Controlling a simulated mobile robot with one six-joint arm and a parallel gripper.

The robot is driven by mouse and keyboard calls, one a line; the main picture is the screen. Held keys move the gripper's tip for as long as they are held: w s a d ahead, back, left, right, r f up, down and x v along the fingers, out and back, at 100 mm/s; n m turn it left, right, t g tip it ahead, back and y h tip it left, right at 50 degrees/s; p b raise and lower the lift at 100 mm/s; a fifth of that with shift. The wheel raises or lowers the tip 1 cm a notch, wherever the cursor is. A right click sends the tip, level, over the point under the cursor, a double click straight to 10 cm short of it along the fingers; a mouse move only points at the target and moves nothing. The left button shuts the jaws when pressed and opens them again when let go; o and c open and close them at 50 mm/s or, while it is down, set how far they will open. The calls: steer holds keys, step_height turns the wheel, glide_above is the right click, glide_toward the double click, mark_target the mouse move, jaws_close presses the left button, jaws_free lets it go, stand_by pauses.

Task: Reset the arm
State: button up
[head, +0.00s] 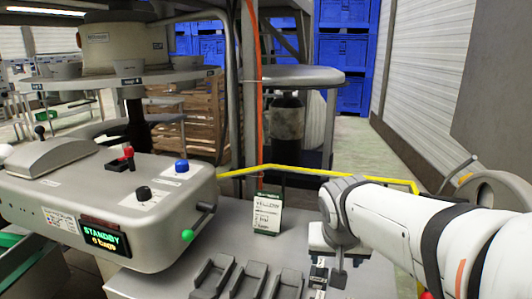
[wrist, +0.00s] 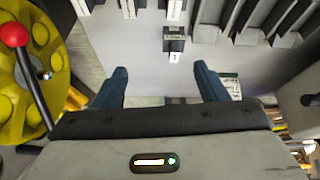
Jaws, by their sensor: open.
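My white arm (head: 400,222) reaches in from the right in the head view. Its wrist end is above the right part of the grey work table (head: 180,281). My gripper (wrist: 155,85) is open and empty in the wrist view, with its two dark blue fingers apart above the table's edge. In the head view the fingertips are hard to make out. A small dark block with a white label (wrist: 174,45) lies on the table ahead of the fingers, apart from them.
A grey control box (head: 110,205) with knobs, a green-tipped lever (head: 203,207) and a STANDBY display (head: 104,236) stands left. Dark slotted holders (head: 245,280) line the table's front. A printed card (head: 267,214) stands behind them. A yellow wheel with red-knobbed lever (wrist: 30,80) is left in the wrist view.

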steer(key=s+r+n+g+y+p, duration=0.1)
steer(key=s+r+n+g+p, duration=0.1)
steer(key=s+r+p, duration=0.8)
steer(key=s+p, duration=0.1)
steer(key=p, duration=0.3)
steer(key=shift+s+r, duration=0.15)
steer(key=shift+s, duration=0.25)
steer(key=shift+c, duration=0.6)
